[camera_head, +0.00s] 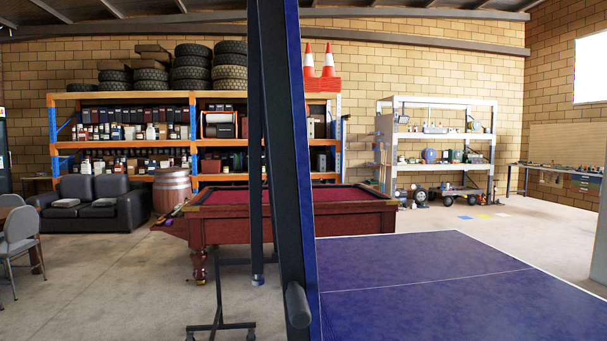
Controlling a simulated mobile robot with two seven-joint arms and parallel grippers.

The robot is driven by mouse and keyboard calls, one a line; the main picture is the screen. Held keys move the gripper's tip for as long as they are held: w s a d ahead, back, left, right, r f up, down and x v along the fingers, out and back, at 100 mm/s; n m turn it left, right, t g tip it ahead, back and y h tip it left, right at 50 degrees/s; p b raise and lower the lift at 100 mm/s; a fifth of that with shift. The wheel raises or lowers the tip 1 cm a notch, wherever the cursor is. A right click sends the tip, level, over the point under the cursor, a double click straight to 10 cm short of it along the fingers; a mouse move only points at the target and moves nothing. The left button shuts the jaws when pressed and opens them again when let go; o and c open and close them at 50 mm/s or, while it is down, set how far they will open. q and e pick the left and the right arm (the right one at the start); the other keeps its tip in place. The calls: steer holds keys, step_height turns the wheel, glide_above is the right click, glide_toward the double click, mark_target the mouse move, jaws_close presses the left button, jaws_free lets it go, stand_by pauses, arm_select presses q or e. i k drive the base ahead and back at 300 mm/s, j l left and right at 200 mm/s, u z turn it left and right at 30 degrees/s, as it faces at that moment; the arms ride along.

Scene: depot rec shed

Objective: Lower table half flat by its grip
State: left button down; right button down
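One table half (297,130) stands upright close in front of me, seen nearly edge-on, with its blue face turned to the right. Its dark frame (275,150) runs along its left side and out of the top of the view. A short dark cylinder (297,304), which looks like a grip, sticks out low on that frame. The other table half (430,285) lies flat at the right, blue with white lines. Neither of my grippers is in view, so I cannot see whether one touches the grip.
A dark wheeled foot (219,326) stands on the floor below the frame. A red pool table (290,215) is behind. A black sofa (90,203), a barrel (172,190) and a grey chair (20,240) are at the left. Bare floor (110,285) lies at the front left.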

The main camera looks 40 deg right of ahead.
mark_target(283, 105)
steer(key=l+z, duration=0.45)
steer(key=l, duration=1.7)
